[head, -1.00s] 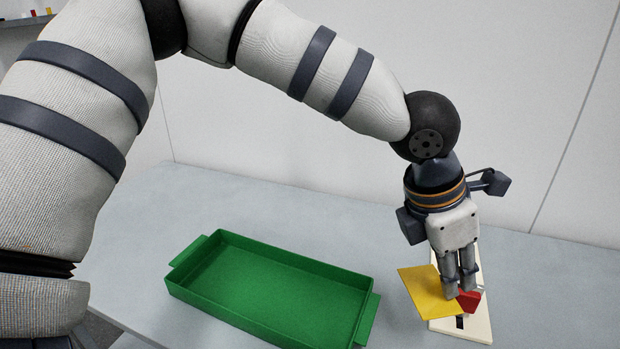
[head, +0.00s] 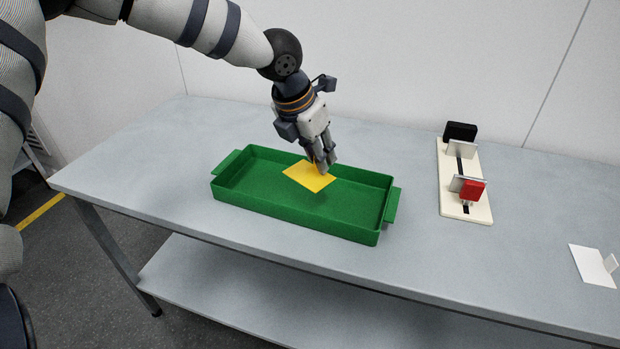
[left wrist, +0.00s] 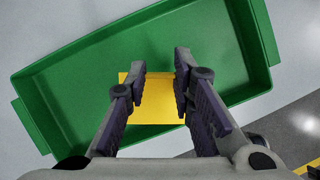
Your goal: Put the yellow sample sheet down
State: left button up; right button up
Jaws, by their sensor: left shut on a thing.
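The yellow sample sheet (head: 306,178) is a thin, flat square held over the inside of the green tray (head: 235,195). My left gripper (head: 322,172) is shut on the sheet at its far right part. A small dark shadow shows below the sheet's near edge, so it looks slightly above the tray floor; the exact gap is hard to tell. In the left wrist view the sheet (left wrist: 157,103) shows between and beyond the two fingers (left wrist: 160,70), with the green tray (left wrist: 80,65) around it. My right gripper is not in view.
A cream fixture (head: 452,195) with a black block (head: 460,131) and a red block (head: 472,191) stands right of the tray. A white piece (head: 590,266) lies at the far right. The grey table (head: 150,150) is clear left of the tray.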

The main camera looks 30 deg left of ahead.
aim_at(310, 175)
pick_arm(q)
jog(key=f, duration=0.1)
jog(key=w+a+f, duration=0.1)
jog(key=a+f, duration=0.1)
jog(key=f, duration=0.1)
jog(key=shift+w+a+b, duration=0.15)
jog(key=shift+w+b, duration=0.15)
jog(key=shift+w, duration=0.05)
jog(key=shift+w+a+f, duration=0.1)
jog(key=shift+a+f, duration=0.05)
jog(key=shift+f, duration=0.7)
jog(key=shift+w+a+f, duration=0.1)
jog(key=shift+f, duration=0.75)
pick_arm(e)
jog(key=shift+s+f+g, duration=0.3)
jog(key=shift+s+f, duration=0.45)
pick_arm(q)
jog(key=shift+s+f, duration=0.1)
jog(key=shift+f, duration=0.1)
jog(key=o, duration=0.9)
